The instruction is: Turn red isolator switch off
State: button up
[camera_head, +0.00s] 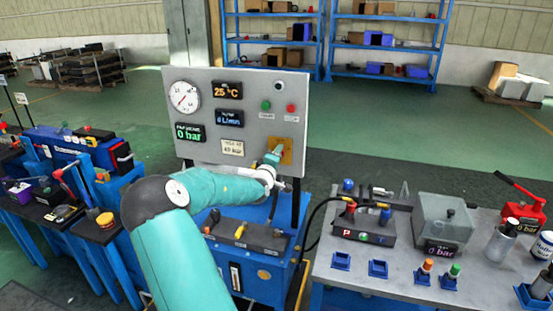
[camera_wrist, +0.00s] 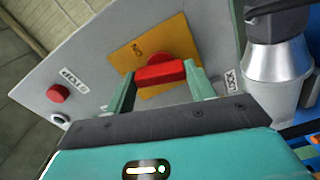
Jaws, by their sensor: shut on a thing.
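The red isolator switch (camera_wrist: 160,73) has a bar-shaped handle on a round red base, in the wrist view. It is mounted on a yellow plate (camera_wrist: 178,50) marked ON. My gripper (camera_wrist: 159,71) is shut on the red handle, with one green finger at each end of it. In the head view, my gripper (camera_head: 274,156) is at the yellow plate (camera_head: 287,148), low on the right of the grey panel (camera_head: 245,75). The red handle is hidden there behind my gripper.
A red button (camera_wrist: 57,93) by a STOP label is near the plate. The panel also carries a green button (camera_head: 266,105), a dial gauge (camera_head: 184,97) and displays. A blue stand (camera_head: 262,284) is below. A grey table (camera_head: 390,275) with hydraulic parts stands at right.

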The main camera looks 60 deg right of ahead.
jog(key=shift+n, duration=1.6)
jog(key=o, duration=1)
jog(key=a, duration=0.4)
jog(key=s+a, duration=0.1)
jog(key=a, duration=0.4)
jog(key=s+a, duration=0.1)
jog(key=a, duration=0.3)
jog(key=shift+a, duration=0.35)
